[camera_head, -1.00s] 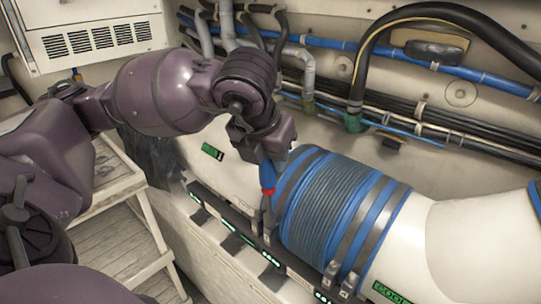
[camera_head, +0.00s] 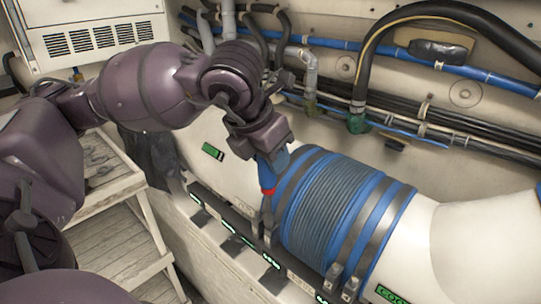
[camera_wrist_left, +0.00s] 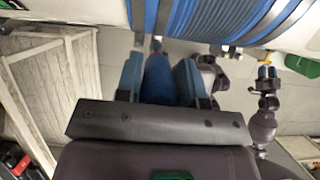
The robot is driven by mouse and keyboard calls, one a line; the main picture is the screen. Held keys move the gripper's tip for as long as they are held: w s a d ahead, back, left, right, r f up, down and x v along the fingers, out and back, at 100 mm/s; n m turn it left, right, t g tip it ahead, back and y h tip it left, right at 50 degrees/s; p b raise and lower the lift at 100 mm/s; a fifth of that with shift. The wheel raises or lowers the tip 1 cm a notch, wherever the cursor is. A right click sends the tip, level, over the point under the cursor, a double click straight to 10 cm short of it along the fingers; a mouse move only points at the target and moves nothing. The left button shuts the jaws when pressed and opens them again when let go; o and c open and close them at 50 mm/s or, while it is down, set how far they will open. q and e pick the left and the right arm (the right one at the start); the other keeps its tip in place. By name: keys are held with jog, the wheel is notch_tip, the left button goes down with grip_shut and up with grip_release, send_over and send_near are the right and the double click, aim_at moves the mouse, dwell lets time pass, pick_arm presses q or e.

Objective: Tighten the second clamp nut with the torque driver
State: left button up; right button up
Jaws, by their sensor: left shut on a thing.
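My left gripper (camera_head: 268,150) is shut on the blue torque driver (camera_head: 267,174), which has a red collar and points down. The driver's handle (camera_wrist_left: 158,82) shows between the fingers in the left wrist view. Its tip is at the clamp hardware below the left end of the blue ribbed hose (camera_head: 325,208); I cannot tell whether it sits on a nut. Dark clamp bands (camera_head: 300,178) circle the hose at its left end, with more bands (camera_head: 378,240) at its right end. Clamp nuts (camera_head: 341,281) show below the right bands. My right gripper (camera_wrist_left: 266,78) appears in the left wrist view, its jaws unclear.
The hose joins a white pipe (camera_head: 465,245) on the right. Black and blue lines (camera_head: 440,122) run along the wall behind. A ledge with green-lit labels (camera_head: 228,225) lies in front. Wooden steps (camera_head: 118,225) stand at the left, below a vented white box (camera_head: 95,35).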

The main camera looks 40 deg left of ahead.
pick_arm(q)
jog(key=shift+f+m, duration=0.1)
jog(key=shift+m, duration=0.2)
